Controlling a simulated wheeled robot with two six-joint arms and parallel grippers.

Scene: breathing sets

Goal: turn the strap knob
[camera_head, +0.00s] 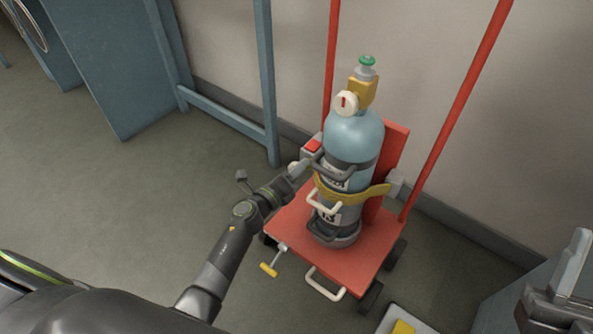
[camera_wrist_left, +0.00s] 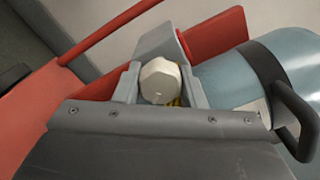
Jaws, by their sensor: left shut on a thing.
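The red cart (camera_head: 310,248) carries an upright pale blue gas cylinder (camera_head: 355,138) with a yellow strap (camera_head: 362,198) around it. My left gripper (camera_head: 298,168) reaches in from the left to the cart's back, beside the cylinder. In the left wrist view a cream faceted strap knob (camera_wrist_left: 160,80) sits between the two light grey fingers of my left gripper (camera_wrist_left: 158,92). The fingers are shut on the knob from both sides. Something yellow shows just behind the knob, mostly hidden.
Red uprights (camera_head: 462,105) rise at the cart's back, near the wall. A yellow-ended handle (camera_head: 269,269) sticks out at the cart's front left. A blue frame (camera_head: 266,85) stands left of the cart. The floor at left is clear.

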